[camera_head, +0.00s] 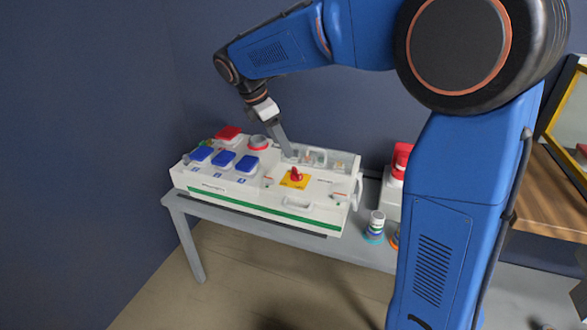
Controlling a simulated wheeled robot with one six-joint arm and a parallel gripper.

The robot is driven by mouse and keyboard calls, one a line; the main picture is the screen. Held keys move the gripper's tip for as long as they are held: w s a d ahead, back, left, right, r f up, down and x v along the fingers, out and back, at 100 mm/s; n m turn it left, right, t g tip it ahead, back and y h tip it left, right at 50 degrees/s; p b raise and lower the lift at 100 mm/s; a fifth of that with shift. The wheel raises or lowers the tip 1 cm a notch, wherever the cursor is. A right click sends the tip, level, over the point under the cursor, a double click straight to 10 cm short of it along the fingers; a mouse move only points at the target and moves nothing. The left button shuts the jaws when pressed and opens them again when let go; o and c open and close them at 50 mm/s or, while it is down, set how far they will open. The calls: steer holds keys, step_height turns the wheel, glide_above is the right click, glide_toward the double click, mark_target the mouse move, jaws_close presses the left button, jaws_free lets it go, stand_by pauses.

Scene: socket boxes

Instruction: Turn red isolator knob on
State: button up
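The red isolator knob (296,174) sits on a yellow plate (290,184) on the right part of the white socket box's (250,203) top face. The box has a green stripe along its front. My gripper (288,152) points down over the box, just behind and slightly left of the knob, apart from it in the picture. Its fingers look like one narrow grey shape from this angle, so whether they are apart is unclear. I see nothing held.
Several blue socket covers (223,158) and a red cover (228,132) are on the box's left part. A clear-covered section (318,156) lies behind the knob. A small bottle (376,222) and a red-topped white unit (400,160) stand right of the box on the grey table (350,248).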

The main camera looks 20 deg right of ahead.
mark_target(296, 170)
steer(key=x, duration=1.1)
steer(key=shift+d+f, duration=0.25)
steer(key=c, duration=1.1)
